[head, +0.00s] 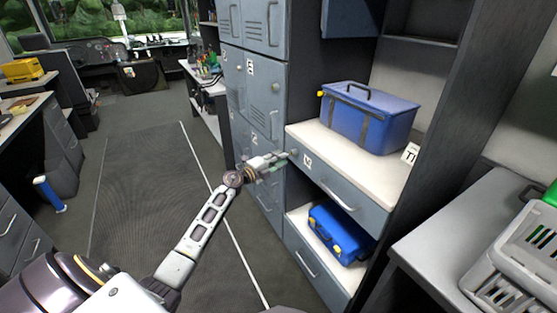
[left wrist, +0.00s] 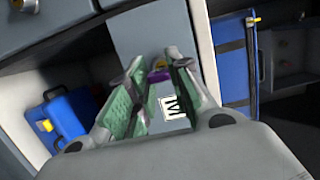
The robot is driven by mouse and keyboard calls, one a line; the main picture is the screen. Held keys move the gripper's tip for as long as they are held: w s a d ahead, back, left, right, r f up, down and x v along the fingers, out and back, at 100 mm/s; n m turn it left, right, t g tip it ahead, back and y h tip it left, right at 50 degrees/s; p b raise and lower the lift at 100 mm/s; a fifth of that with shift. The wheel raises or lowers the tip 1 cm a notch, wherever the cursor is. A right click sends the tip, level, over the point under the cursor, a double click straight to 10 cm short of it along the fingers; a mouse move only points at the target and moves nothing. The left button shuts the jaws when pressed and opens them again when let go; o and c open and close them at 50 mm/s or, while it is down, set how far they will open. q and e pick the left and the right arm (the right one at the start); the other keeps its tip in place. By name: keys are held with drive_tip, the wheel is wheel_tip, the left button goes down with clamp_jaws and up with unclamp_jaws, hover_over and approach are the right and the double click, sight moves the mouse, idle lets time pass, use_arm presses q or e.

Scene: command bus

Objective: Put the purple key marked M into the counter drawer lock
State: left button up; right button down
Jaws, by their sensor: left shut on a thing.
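My left gripper (head: 275,164) reaches the left end of the counter drawer (head: 340,192), close to its front face. In the left wrist view the gripper (left wrist: 159,62) has its green-padded fingers closed around a small purple key (left wrist: 160,76). Only a sliver of the key shows between the fingertips; its mark is hidden. A round lock (left wrist: 160,63) shows just beyond the key on the drawer face. The key's tip is hidden, so I cannot tell whether it is inside the lock. A white label (left wrist: 172,108) is on the drawer beside it. My right gripper is not in view.
A blue cooler box (head: 368,118) stands on the counter above the drawer, with a white card (head: 410,153) beside it. A blue case (head: 340,234) lies on the shelf below. Grey lockers (head: 262,100) stand left of the counter. The aisle floor (head: 150,190) is clear.

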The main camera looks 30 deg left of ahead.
use_arm(q)
drive_tip(key=shift+w+d+p, duration=0.15)
drive_tip(key=shift+w+p, duration=0.1)
drive_tip(key=shift+p, duration=0.05)
idle(0.4)
drive_tip(key=shift+p, duration=0.3)
idle(0.4)
drive_tip(key=shift+w+d, duration=0.3)
drive_tip(key=shift+w, duration=0.2)
idle(1.5)
drive_tip(key=shift+p, duration=0.45)
idle(0.3)
drive_tip(key=shift+w+d, duration=0.3)
drive_tip(key=shift+w, duration=0.2)
idle(1.2)
